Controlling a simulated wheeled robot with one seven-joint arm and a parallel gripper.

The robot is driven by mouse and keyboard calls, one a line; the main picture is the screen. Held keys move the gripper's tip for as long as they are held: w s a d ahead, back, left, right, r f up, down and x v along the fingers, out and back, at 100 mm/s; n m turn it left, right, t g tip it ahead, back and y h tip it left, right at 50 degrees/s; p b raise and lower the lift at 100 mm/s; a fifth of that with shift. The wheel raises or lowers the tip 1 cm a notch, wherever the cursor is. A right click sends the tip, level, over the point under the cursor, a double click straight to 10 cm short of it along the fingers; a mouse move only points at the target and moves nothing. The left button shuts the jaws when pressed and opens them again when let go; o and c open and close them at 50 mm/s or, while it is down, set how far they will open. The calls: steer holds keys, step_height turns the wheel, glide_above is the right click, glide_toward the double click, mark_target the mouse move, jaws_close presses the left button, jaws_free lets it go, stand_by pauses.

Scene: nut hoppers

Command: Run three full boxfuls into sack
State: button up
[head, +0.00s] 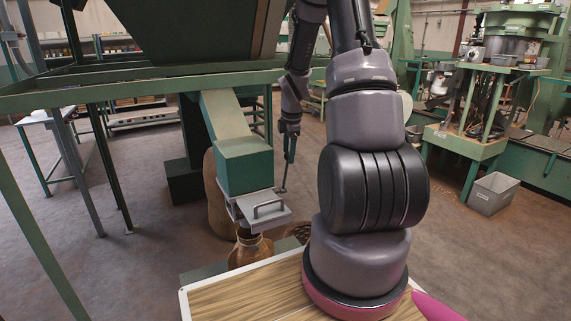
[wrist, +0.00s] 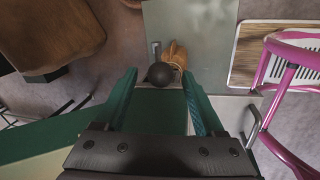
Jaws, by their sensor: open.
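The green metering box (head: 245,168) hangs at the end of the sloping chute (head: 224,115). A grey slide plate with a bar handle (head: 268,209) sits under it, and the handle also shows in the wrist view (wrist: 254,127). A brown sack (head: 250,252) stands below the outlet, its neck at the plate; its inside is hidden. My gripper (head: 290,128) is behind and right of the box, open. In the wrist view a dark round knob (wrist: 162,74) lies between its fingertips; I cannot tell if they touch it.
The large hopper (head: 190,30) and its green frame (head: 130,85) stand over the chute. A second brown sack (head: 217,190) is behind the box. A grey bin (head: 492,194) and green machinery (head: 500,60) are at the right. Floor is clear between.

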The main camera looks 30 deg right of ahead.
mark_target(286, 174)
steer(key=x, duration=0.5)
steer(key=shift+f, duration=0.25)
jaws_close()
stand_by(1.2)
